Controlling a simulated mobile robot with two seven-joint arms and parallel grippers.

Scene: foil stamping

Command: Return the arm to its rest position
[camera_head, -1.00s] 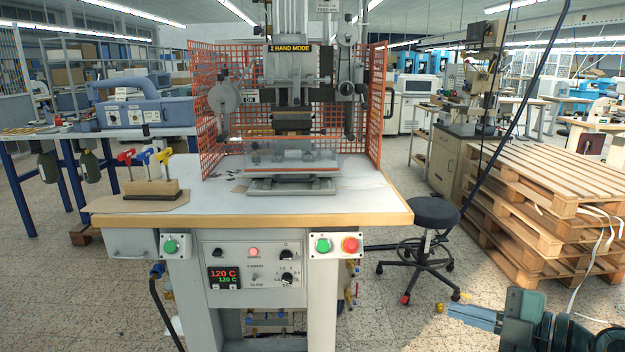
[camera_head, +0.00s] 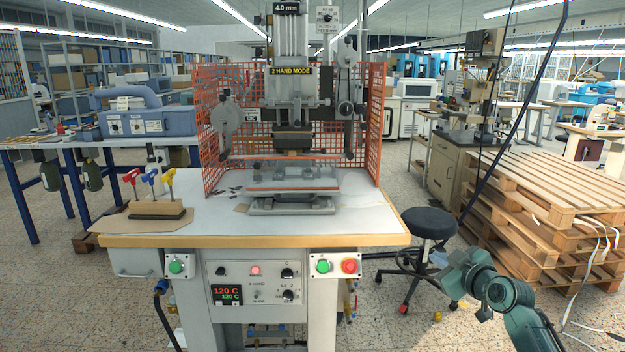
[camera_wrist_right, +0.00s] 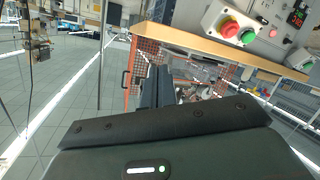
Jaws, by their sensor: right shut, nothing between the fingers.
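My right arm (camera_head: 510,295) comes in from the lower right in the head view, teal and bent. Its gripper (camera_head: 438,259) is partly hidden behind the wrist, low beside the black stool and clear of the press table. In the right wrist view the dark fingers (camera_wrist_right: 157,86) lie together with nothing between them. My left arm and gripper are not in view.
A stamping press (camera_head: 293,100) with an orange mesh guard (camera_head: 213,130) stands on the white table (camera_head: 350,218). A black stool (camera_head: 430,222) and stacked wooden pallets (camera_head: 560,180) are near my right arm. Toggle-handled tools sit on a block (camera_head: 157,210).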

